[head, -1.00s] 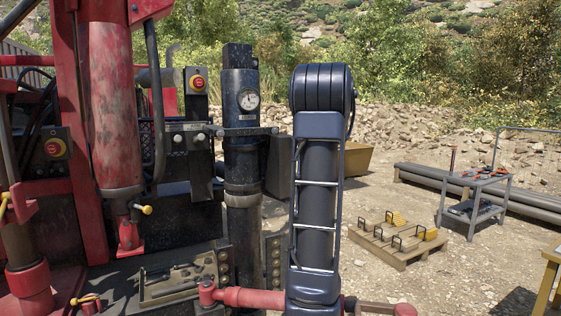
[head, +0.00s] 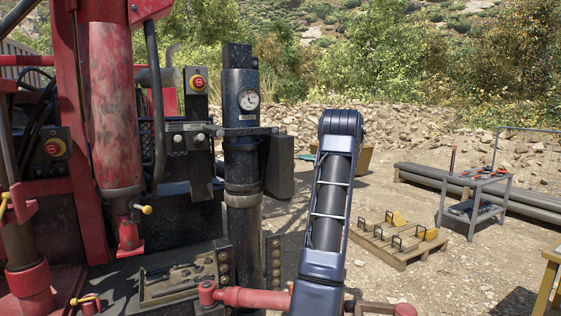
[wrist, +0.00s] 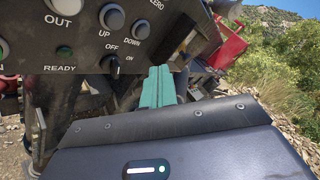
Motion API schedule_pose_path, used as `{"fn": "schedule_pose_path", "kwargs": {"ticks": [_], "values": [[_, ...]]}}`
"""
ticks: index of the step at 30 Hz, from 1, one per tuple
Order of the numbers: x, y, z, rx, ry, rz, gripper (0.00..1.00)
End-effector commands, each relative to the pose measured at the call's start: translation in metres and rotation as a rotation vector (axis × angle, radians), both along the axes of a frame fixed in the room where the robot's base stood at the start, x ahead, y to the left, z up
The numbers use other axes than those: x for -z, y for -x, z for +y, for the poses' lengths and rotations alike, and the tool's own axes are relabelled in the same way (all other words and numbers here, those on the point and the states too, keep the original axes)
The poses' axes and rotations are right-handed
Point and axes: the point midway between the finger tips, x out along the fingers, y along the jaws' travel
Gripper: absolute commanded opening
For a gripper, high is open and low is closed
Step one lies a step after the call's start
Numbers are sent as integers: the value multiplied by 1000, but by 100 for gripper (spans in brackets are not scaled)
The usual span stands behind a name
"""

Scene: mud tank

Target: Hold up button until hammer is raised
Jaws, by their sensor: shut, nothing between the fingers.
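The up button (wrist: 111,17) is a round dark button above the label UP on a grey control panel (wrist: 40,45) in the wrist view. The down button (wrist: 141,28) sits just right of it. My gripper (wrist: 160,71) shows its teal fingers closed together and empty. The fingertips appear below and right of both buttons, by the panel's lower right edge, apart from the up button. Their distance in depth from the panel is hard to tell. In the head view the gripper is out of sight. I cannot identify the hammer in either view.
An OFF/ON switch (wrist: 112,63), a green READY light (wrist: 63,54) and an OUT button (wrist: 64,5) share the panel. The red rig (head: 110,110) fills the left of the head view. A pallet (head: 400,250) and grey cart (head: 475,195) stand on gravel at right.

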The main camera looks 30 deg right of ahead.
Motion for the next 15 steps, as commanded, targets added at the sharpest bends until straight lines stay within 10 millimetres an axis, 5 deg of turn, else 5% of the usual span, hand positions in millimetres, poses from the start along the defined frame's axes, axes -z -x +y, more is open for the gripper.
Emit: {"fn": "schedule_pose_path", "kwargs": {"ticks": [15], "values": [[-1,-2,-5,-1,-28,-26,0]]}}
